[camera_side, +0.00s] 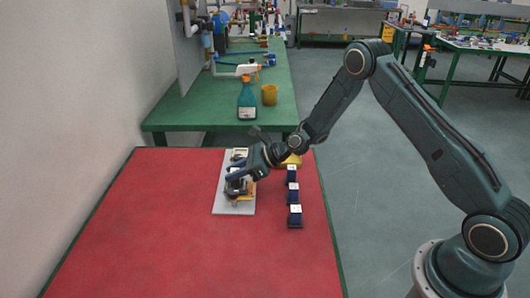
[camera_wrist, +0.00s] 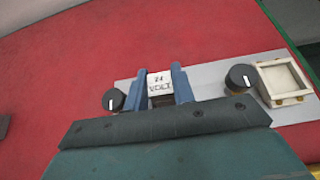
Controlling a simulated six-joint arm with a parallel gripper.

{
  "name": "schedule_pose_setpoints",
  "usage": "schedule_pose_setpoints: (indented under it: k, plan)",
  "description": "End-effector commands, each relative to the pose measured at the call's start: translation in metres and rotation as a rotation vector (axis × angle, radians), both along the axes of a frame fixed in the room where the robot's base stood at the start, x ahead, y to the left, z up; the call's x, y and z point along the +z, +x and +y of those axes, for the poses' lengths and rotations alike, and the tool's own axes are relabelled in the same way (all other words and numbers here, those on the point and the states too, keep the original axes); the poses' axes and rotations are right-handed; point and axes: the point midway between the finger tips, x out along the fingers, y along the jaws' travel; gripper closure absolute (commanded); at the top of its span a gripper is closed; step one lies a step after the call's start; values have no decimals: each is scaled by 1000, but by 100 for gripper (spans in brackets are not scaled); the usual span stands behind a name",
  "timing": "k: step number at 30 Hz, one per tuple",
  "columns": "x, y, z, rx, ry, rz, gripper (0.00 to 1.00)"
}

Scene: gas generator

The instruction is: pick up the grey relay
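A small relay (camera_wrist: 159,84) with a white top marked "24 VOLT" sits on a light grey plate (camera_wrist: 212,80) in the wrist view. The blue fingers of my gripper (camera_wrist: 160,88) stand on either side of it, very close to its sides. I cannot tell whether they touch it. The body of the relay is mostly hidden by my gripper. In the side view my gripper (camera_side: 234,184) is low over the middle of the plate (camera_side: 233,208), and hides what lies between the fingers.
Black round knobs flank the relay, one on the left (camera_wrist: 113,99) and one on the right (camera_wrist: 241,78). A cream square part (camera_wrist: 283,80) is at the plate's right end. Three dark blue blocks (camera_side: 293,194) stand in a row right of the plate. The red table (camera_side: 150,230) is clear in front.

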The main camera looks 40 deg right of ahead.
Motion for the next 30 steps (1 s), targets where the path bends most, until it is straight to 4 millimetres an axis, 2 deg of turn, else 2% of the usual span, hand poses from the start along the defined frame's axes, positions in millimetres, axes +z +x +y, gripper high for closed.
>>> schedule_pose_setpoints:
  k: [1,3,17,23,30]
  plan:
    - [0,0,0,0,0,0,90]
    - [0,0,0,0,0,0,99]
    - [8,0,0,0,0,-2,99]
    - [25,0,0,0,0,-3,99]
    - [64,0,0,1,-1,-7,99]
